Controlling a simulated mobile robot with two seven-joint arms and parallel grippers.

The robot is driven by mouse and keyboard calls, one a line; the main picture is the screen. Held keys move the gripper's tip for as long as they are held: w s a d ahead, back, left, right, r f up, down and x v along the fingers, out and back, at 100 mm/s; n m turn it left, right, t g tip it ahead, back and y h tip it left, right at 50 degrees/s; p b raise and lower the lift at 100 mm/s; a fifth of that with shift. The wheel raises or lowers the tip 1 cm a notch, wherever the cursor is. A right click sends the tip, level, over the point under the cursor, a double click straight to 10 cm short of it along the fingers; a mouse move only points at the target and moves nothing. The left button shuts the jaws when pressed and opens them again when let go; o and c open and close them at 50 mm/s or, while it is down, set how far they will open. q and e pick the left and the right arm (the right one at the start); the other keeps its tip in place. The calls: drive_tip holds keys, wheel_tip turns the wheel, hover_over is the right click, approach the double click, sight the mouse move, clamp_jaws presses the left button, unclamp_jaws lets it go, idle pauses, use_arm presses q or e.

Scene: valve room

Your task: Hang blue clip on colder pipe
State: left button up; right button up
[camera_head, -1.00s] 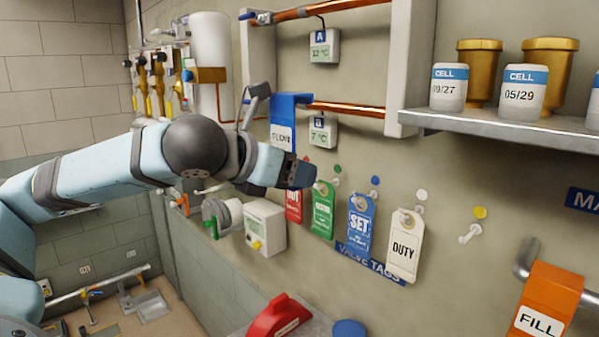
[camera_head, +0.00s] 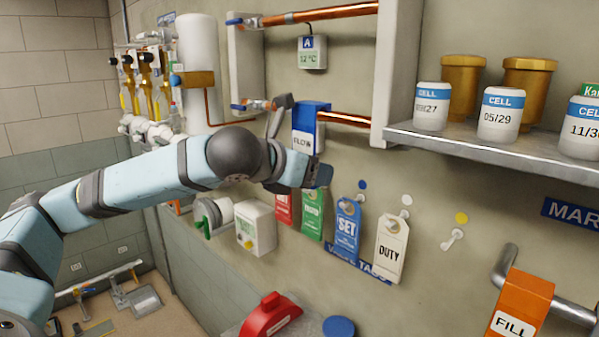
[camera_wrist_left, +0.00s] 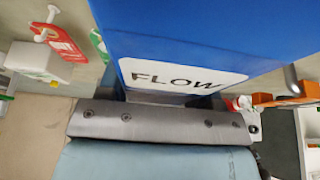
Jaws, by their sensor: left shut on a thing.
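The blue clip (camera_head: 312,114) with a white FLOW label is upright at the lower copper pipe (camera_head: 345,119) and overlaps it. I cannot tell whether its top hooks over the pipe or is in front. My left gripper (camera_head: 318,174) is shut on the clip near its lower part; its fingertips are mostly hidden. The clip (camera_wrist_left: 215,35) fills the top of the left wrist view. The upper pipe (camera_head: 330,13) has display A (camera_head: 312,52), reading 12 °C. Display B, reading 7 °C earlier, is hidden now. My right gripper is out of view.
Below right, red, green, blue SET (camera_head: 347,228) and white DUTY (camera_head: 391,248) tags hang on the wall. A shelf (camera_head: 500,150) with cell jars is at right. A white bracket (camera_head: 392,75) bounds the pipes. An orange FILL clip (camera_head: 522,300) hangs lower right.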

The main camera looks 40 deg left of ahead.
use_arm(q)
drive_tip(key=r+x, duration=0.1)
drive_tip(key=x, duration=0.6)
drive_tip(key=shift+w+r, duration=0.2)
drive_tip(key=shift+w, duration=0.4)
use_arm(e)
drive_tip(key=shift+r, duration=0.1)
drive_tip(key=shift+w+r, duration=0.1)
use_arm(q)
drive_tip(key=o, duration=1)
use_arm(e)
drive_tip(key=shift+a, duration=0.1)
